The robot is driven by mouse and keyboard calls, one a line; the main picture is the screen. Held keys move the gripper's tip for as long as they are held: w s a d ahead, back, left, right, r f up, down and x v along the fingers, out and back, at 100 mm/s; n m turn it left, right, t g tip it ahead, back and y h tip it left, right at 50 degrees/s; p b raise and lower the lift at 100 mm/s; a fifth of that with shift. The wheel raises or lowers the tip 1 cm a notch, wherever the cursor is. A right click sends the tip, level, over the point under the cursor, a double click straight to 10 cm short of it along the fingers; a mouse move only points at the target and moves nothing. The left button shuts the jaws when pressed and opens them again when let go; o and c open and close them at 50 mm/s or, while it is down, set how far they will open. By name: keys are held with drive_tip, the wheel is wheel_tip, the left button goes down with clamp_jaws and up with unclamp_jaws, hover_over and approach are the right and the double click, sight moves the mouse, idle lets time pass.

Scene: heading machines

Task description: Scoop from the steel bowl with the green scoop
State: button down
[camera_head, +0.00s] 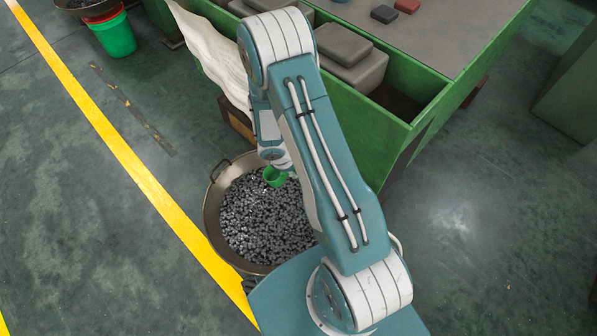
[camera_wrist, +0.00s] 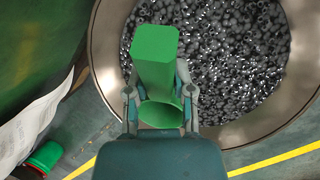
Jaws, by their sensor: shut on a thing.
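The steel bowl (camera_head: 214,222) stands on the floor left of my arm in the head view, filled with many small dark metal parts (camera_head: 262,222). Its rim also shows in the wrist view (camera_wrist: 104,50). My gripper (camera_wrist: 160,100) is shut on the green scoop (camera_wrist: 155,58), with a finger on either side of it. The scoop also shows in the head view (camera_head: 274,177), over the far part of the bowl. In the wrist view the scoop overlaps the parts; I cannot tell whether it touches them. The gripper's fingers are mostly hidden in the head view.
A green machine (camera_head: 400,135) with grey blocks stands just behind the bowl. A pale sheet (camera_head: 212,55) hangs at its left side. A green bucket (camera_head: 116,36) with a pan above stands far left. A yellow line (camera_head: 130,160) crosses the open floor left of the bowl.

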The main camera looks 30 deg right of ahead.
drive_tip(key=shift+s+d+n, duration=0.25)
drive_tip(key=shift+s+n, duration=0.2)
drive_tip(key=shift+n, duration=0.75)
drive_tip(key=n, duration=0.1)
drive_tip(key=n+t, duration=0.1)
drive_tip(key=s+n+h, duration=0.1)
drive_tip(key=shift+d+f+n+t, duration=0.15)
drive_tip(key=shift+f+n+t, duration=0.1)
drive_tip(key=shift+n+t, duration=0.05)
drive_tip(key=a+f, duration=0.3)
drive_tip(key=f, duration=1.2)
wheel_tip(320, 180, up, 13)
drive_tip(key=d+y, duration=0.1)
drive_tip(key=y, duration=0.1)
drive_tip(key=shift+d, duration=0.3)
drive_tip(key=shift+w+r, duration=0.1)
drive_tip(key=shift+w, duration=0.1)
idle(0.6)
